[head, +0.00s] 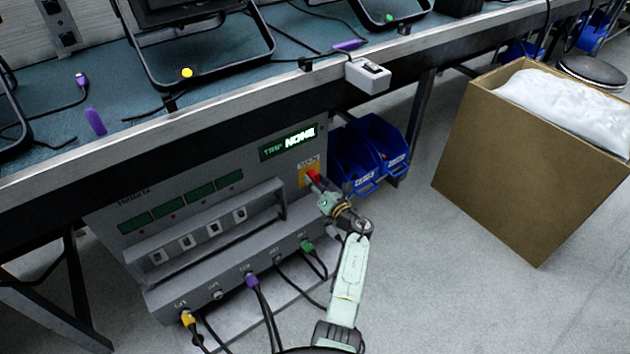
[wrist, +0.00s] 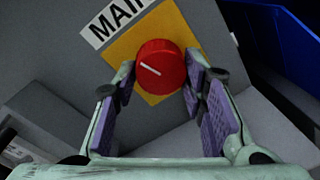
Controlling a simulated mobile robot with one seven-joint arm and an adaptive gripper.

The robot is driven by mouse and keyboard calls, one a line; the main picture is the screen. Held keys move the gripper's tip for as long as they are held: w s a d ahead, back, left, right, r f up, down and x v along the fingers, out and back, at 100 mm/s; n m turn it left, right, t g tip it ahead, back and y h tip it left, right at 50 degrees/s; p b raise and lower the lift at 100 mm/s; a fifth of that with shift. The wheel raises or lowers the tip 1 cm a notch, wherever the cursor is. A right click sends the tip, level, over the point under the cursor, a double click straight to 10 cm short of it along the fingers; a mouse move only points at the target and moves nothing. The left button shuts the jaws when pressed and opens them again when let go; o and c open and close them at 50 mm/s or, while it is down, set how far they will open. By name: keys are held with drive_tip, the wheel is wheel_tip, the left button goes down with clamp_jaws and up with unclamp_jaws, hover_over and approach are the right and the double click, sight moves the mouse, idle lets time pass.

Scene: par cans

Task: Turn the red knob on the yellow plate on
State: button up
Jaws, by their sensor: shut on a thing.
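The red knob (wrist: 160,67) sits on the yellow plate (wrist: 122,48) under a white label that starts with "MAI". A white line on the knob's face slants from upper left to lower right in the wrist view. My gripper (wrist: 160,80) has its purple-padded fingers on both sides of the knob and is shut on it. In the head view, the knob (head: 313,176) and the plate (head: 303,180) are on the right of the grey unit's front, partly hidden by my gripper (head: 318,184). The unit's green display (head: 288,143) reads "TRIP NONE".
The grey unit (head: 200,265) stands under the workbench (head: 230,92), with yellow, purple and green cable plugs along its lower front. Blue bins (head: 372,150) are just right of it. A cardboard box (head: 520,165) stands on the floor at right. Floor between is clear.

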drive_tip(key=m+p, duration=0.1)
drive_tip(key=m, duration=0.3)
drive_tip(key=m+p, duration=0.1)
drive_tip(key=m, duration=0.1)
drive_tip(key=shift+r+p, duration=0.3)
drive_tip(key=shift+p, duration=0.05)
drive_tip(key=m+p, duration=0.1)
drive_tip(key=m, duration=0.2)
drive_tip(key=m+p, duration=0.1)
drive_tip(key=m, duration=0.2)
drive_tip(key=shift+w+g+y, duration=0.1)
drive_tip(key=shift+g+y, duration=0.2)
drive_tip(key=shift+g, duration=0.1)
drive_tip(key=o, duration=1.2)
drive_tip(key=v, duration=0.7)
drive_tip(key=shift+s+d, duration=0.1)
drive_tip(key=shift+s, duration=0.2)
